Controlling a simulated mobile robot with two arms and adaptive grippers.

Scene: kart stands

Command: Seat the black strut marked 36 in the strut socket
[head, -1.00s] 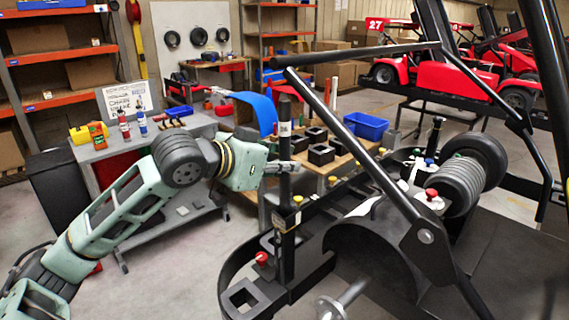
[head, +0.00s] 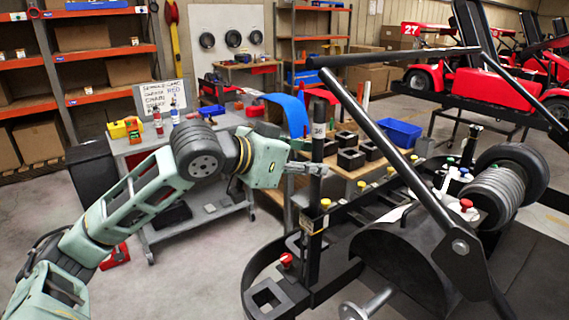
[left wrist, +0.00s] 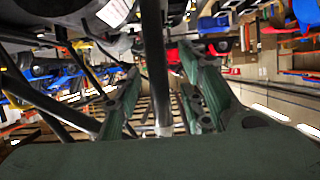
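The black strut marked 36 (head: 318,148) stands upright at the near left part of the kart frame, with a pale mark near its top. My left gripper (head: 308,169) meets it from the left, below the mark. In the left wrist view the dark strut (left wrist: 155,60) runs between the two green fingers (left wrist: 160,92), which close in around it; finger contact is hard to see. The strut's lower part runs down by a yellow-labelled post (head: 314,222) on the frame. I cannot tell whether its lower end is inside a socket. My right gripper is not in view.
A red knob (head: 287,260) and a yellow knob (head: 325,204) sit close to the strut. A slanting black kart tube (head: 375,130) crosses to its right. Black square blocks (head: 350,158) and a blue bin (head: 398,132) stand on the table behind.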

